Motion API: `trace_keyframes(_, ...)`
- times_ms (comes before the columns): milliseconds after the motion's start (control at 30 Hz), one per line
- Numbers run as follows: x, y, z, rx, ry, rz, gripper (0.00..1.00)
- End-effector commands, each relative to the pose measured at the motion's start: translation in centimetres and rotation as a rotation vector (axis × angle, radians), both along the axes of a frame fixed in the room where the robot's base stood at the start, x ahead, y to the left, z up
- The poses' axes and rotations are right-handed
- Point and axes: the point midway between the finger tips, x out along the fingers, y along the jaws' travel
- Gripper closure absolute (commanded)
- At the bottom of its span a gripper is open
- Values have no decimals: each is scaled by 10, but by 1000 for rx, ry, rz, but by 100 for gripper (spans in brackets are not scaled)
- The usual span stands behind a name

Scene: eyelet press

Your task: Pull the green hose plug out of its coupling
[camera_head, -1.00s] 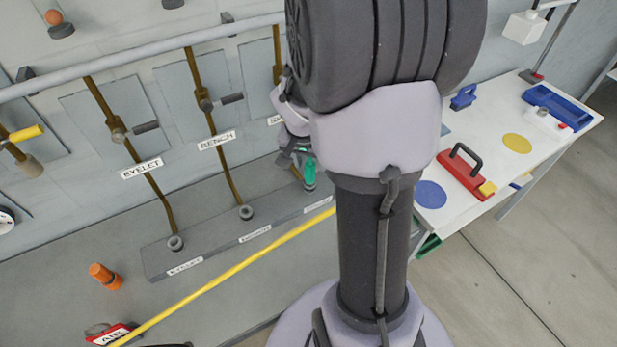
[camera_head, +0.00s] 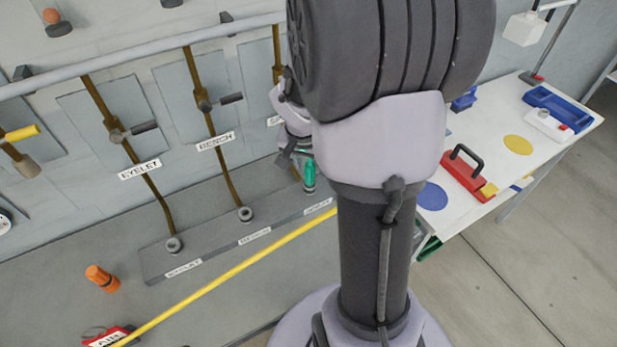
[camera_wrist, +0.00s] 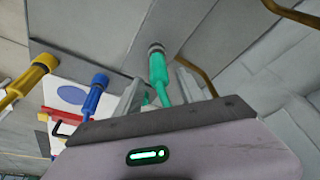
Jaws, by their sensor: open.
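The green hose plug (camera_head: 309,174) stands at the right end of the grey floor-level block, its lower end at its coupling. In the wrist view the green plug (camera_wrist: 158,75) runs up to a dark ringed coupling (camera_wrist: 155,49). My gripper (camera_wrist: 158,90) is open, with one finger on each side of the plug in that picture. I cannot tell whether either finger touches it. In the head view my gripper (camera_head: 296,157) is small, beside the plug's upper end, and partly hidden by my arm.
A yellow plug (camera_wrist: 25,83) and a blue plug (camera_wrist: 95,95) show left in the wrist view. Brown pipes rise behind. A white table (camera_head: 520,170) stands at right.

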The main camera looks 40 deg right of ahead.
Motion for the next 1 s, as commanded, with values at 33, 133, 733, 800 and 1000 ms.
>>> trace_keyframes(33, 0, 0, 0, 0, 0, 0, 54)
trace_keyframes(133, 0, 0, 0, 0, 0, 0, 56)
trace_keyframes(733, 0, 0, 4, -1, -1, -1, 100)
trace_keyframes(800, 0, 0, 5, -1, -1, -1, 100)
trace_keyframes(1000, 0, 0, 10, -1, -1, -1, 100)
